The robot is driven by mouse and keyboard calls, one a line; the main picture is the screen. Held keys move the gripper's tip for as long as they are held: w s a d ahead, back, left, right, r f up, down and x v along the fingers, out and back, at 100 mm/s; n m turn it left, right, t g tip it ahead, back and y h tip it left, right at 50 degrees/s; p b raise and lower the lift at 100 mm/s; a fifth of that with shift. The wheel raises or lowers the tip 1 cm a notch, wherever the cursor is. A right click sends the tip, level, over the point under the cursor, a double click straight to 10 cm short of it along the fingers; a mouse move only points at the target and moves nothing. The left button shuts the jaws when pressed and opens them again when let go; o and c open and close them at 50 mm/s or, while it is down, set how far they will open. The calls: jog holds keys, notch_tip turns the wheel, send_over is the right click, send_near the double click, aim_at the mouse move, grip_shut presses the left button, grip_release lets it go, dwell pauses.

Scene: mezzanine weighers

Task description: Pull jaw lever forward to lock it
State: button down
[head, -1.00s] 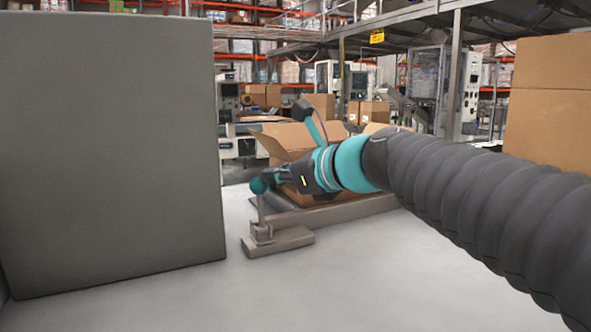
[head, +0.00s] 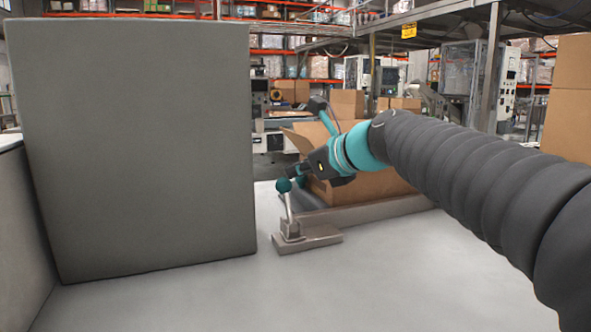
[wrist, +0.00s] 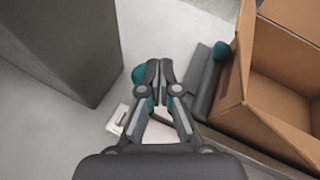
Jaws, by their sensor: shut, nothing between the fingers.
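The jaw lever is a thin metal rod with a teal ball knob (head: 284,185), standing nearly upright with a slight lean on a flat metal base (head: 308,240). My gripper (head: 297,172) is shut and empty, just right of and slightly above the knob. In the wrist view the knob (wrist: 139,75) shows at the left of my closed fingertips (wrist: 160,66), partly hidden behind the left finger. Whether they touch, I cannot tell. The base (wrist: 124,118) shows at the lower left, and the rod is mostly hidden there.
A tall grey block (head: 140,150) stands left of the lever. An open cardboard box (head: 375,186) stands behind and right, beside a metal rail (head: 375,211). A dark bar (wrist: 208,85) with a teal end lies next to the box. The pale surface in front is clear.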

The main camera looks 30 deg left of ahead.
dwell(0.6)
jog(key=w+d+r, duration=0.2)
jog(key=d+r, duration=0.3)
jog(key=r, duration=0.6)
jog(key=shift+d+r, duration=0.3)
